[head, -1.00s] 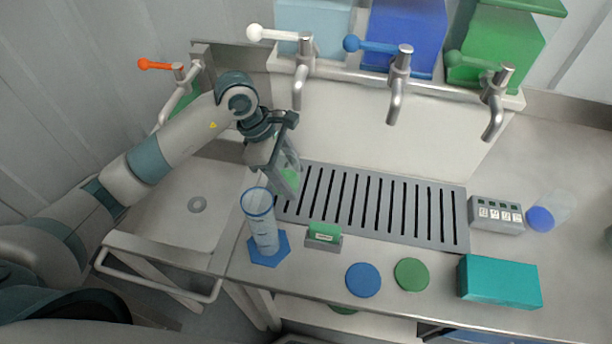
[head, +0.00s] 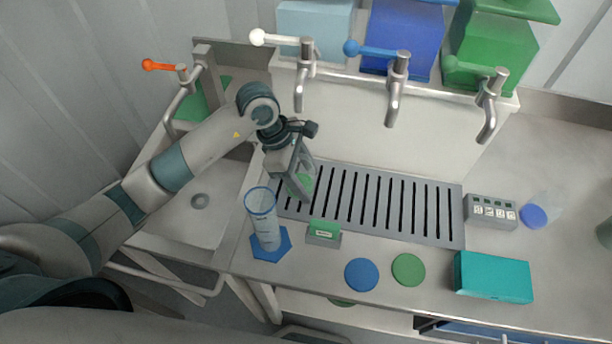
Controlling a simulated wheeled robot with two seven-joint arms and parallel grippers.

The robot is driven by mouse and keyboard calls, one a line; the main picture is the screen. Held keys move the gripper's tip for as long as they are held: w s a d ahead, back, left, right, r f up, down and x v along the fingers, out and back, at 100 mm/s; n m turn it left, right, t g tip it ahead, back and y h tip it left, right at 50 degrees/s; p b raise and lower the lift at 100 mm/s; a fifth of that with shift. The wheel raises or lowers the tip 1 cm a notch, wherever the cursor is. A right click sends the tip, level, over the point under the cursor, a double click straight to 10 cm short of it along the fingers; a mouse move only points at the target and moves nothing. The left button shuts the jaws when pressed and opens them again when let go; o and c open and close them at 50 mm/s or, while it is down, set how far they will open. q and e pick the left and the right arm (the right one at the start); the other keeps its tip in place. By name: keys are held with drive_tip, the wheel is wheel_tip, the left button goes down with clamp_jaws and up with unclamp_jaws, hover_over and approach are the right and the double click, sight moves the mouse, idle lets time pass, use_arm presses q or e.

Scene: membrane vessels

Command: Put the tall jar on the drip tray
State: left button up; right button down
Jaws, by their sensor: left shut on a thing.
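My left gripper (head: 303,165) is shut on a clear jar with green at its lower end (head: 300,184), which looks like the tall jar. The gripper's fingers hide much of it. The jar is at the left end of the slotted grey drip tray (head: 455,215); I cannot tell whether its bottom touches the slats. My right gripper is not in view.
A clear measuring cylinder (head: 264,222) with a blue foot stands just in front of the gripper. A green-topped block (head: 323,232) is beside it. Taps (head: 394,90) overhang the tray. A sink (head: 200,222) lies left. The tray's middle and right are clear.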

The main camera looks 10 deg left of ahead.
use_arm(q)
drive_tip(key=shift+f, duration=0.1)
drive_tip(key=o, duration=0.8)
drive_tip(key=shift+c, duration=0.2)
drive_tip(key=o, duration=0.3)
drive_tip(key=shift+o, duration=0.2)
